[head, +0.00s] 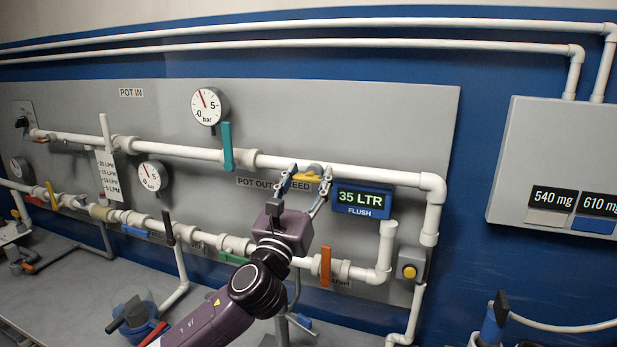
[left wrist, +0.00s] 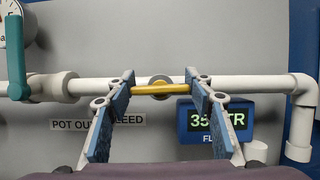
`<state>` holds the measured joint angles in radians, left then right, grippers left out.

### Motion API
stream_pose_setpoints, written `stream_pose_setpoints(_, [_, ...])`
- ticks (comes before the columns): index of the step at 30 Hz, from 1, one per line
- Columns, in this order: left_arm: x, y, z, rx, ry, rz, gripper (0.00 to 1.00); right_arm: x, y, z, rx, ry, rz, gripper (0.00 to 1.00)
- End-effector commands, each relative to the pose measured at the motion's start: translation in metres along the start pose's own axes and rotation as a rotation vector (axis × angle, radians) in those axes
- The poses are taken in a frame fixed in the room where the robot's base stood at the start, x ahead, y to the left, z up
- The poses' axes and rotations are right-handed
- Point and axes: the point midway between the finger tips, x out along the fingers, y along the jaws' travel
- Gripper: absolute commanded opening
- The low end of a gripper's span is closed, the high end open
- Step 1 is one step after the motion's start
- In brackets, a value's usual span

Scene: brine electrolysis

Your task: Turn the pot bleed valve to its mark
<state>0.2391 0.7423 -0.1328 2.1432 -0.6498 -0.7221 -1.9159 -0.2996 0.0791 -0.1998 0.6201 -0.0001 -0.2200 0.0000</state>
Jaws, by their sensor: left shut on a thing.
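The bleed valve's yellow handle (head: 313,168) sits on the upper white pipe, near the "POT OUT" and "BLEED" lettering. In the left wrist view the yellow handle (left wrist: 160,89) lies nearly level along the pipe, with a round grey hub (left wrist: 160,79) behind it. My left gripper (head: 310,174) is shut on the handle, with one blue-padded finger at each end; its fingers also show in the left wrist view (left wrist: 160,86). The gripper covers part of the lettering. I cannot make out a mark for the valve. My right gripper is out of view.
A blue display (head: 361,201) reading "35 LTR" and "FLUSH" is close right of the gripper. A teal lever (head: 227,146) and a gauge (head: 209,106) are to the left. An orange lever (head: 325,265) is below. A yellow button box (head: 409,268) is lower right.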

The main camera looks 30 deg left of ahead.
Motion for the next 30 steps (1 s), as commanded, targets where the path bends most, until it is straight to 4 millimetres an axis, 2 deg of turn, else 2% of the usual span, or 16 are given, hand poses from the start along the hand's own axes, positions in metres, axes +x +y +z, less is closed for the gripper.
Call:
stream_pose_setpoints(14, [0.001,0.001,0.001,-0.315,0.001,0.13,0.24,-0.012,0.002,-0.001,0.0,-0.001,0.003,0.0])
stream_pose_setpoints(30, [0.001,0.003,0.001,-0.79,0.002,0.328,0.24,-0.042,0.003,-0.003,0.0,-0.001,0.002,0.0])
